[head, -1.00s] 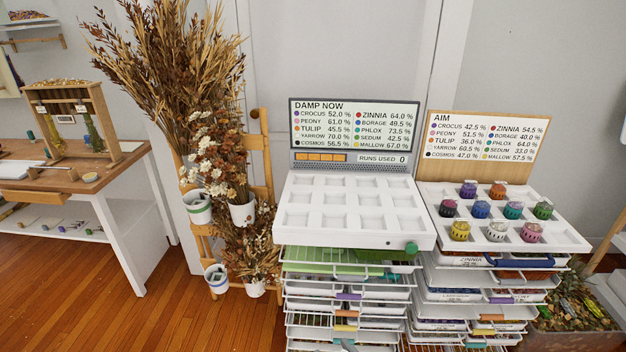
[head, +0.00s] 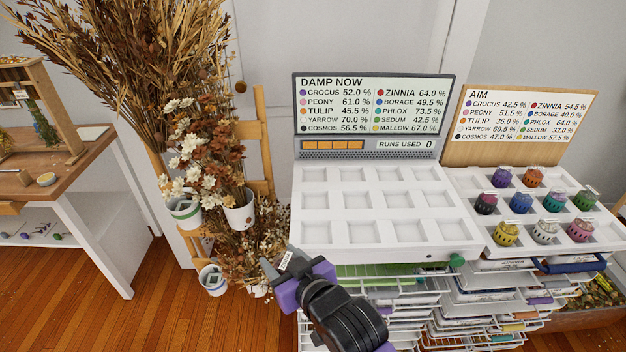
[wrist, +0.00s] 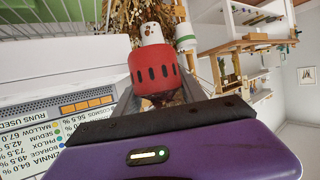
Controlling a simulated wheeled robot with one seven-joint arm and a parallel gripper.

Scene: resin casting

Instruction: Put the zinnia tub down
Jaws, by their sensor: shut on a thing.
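In the head view my gripper (head: 294,266) is in front of the left tray's front left corner, in the air. A small pale label shows between its fingers; the rest of the tub is hidden there. The left white tray (head: 393,249) has several empty square compartments and stands before the DAMP NOW board (head: 372,104). The board lists zinnia at 64.0 %, beside a red dot.
The right white tray (head: 535,252) holds several coloured tubs, none red, before the AIM board (head: 522,122). Wire racks stand below. Dried flowers and pots (head: 238,211) stand close on the left.

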